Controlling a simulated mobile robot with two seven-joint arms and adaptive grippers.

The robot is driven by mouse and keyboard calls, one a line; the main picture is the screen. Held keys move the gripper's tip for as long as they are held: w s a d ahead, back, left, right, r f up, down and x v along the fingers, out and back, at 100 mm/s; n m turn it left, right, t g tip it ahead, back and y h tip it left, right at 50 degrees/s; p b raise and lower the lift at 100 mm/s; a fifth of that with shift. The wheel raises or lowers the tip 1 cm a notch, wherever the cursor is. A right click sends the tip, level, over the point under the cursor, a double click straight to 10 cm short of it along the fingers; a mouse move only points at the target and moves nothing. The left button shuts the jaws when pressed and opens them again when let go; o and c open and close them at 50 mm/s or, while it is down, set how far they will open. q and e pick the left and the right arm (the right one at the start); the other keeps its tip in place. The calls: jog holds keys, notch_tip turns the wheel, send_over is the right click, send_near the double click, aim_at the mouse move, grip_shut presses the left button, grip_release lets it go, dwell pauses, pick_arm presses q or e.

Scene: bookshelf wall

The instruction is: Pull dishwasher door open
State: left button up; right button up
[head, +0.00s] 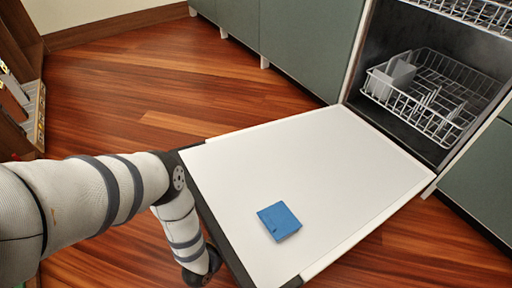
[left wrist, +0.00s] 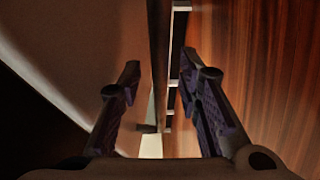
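The dishwasher door (head: 330,170) is swung down and lies close to flat, its white inner face up, with a blue square piece (head: 279,221) on it. Its dark outer edge (head: 222,245) faces my left arm. My left arm comes in from the left and bends down beside that edge; its gripper is hidden in the head view. In the left wrist view my left gripper (left wrist: 160,88) has its two fingers apart. A dark upright strip (left wrist: 159,45) shows between them, with a gap on both sides; I cannot tell which part it is. My right gripper is not in view.
The dishwasher's cavity holds a lower wire rack (head: 430,95) and an upper rack (head: 475,12). Green cabinets (head: 310,40) stand on both sides. A brown shelf unit (head: 20,70) is at the far left. The wooden floor (head: 150,80) between is clear.

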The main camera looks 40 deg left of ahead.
pick_arm(q)
jog(key=s, duration=1.1)
jog(key=shift+d+r, duration=0.25)
jog(key=shift+r, duration=0.05)
jog(key=shift+s, duration=0.1)
